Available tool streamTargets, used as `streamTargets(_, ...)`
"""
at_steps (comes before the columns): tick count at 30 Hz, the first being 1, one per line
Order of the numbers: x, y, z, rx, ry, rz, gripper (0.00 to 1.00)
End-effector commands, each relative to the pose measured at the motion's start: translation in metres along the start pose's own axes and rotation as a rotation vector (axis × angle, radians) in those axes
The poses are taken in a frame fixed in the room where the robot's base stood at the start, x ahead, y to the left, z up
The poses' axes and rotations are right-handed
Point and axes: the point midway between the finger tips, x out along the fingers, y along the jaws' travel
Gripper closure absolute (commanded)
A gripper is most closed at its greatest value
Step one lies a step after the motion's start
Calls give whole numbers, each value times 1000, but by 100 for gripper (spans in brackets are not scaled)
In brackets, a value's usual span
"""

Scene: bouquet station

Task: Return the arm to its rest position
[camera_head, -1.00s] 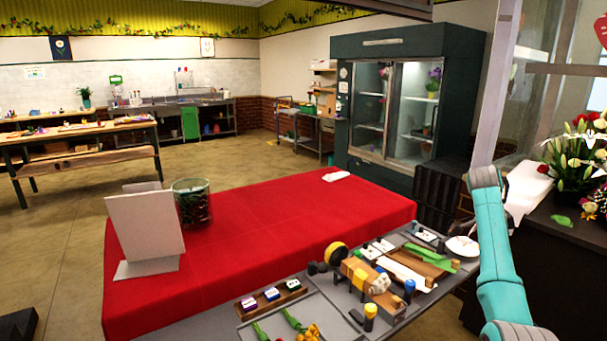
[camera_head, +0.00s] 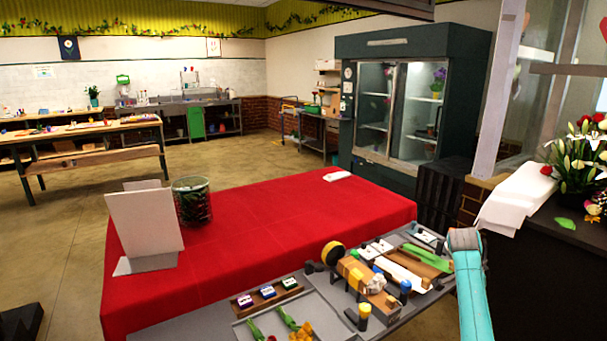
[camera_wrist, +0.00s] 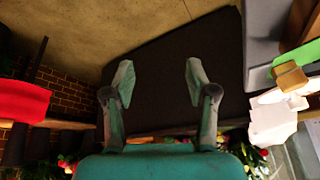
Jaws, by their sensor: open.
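My gripper (camera_wrist: 158,80) shows in the wrist view with its two fingers spread apart and nothing between them. A dark flat surface lies behind the fingers there. In the head view my teal arm stands at the lower right, beside the grey tool tray; the gripper itself is out of that picture.
A red-covered table (camera_head: 270,220) holds a white board (camera_head: 146,222) and a glass vase (camera_head: 192,201). The grey tray (camera_head: 330,310) in front carries tools and small boxes. A dark counter (camera_head: 545,270) with a flower bouquet (camera_head: 580,160) stands at right. Open floor lies at left.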

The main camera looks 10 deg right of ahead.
Motion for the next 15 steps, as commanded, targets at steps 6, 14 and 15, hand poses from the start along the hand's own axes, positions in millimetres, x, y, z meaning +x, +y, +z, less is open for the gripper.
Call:
streamTargets(6, 66, 24, 81, -171, 13, -116, 43)
streamTargets(14, 119, 67, 169, -363, 38, -266, 43)
streamTargets(15, 125, 75, 182, -391, 42, -289, 43)
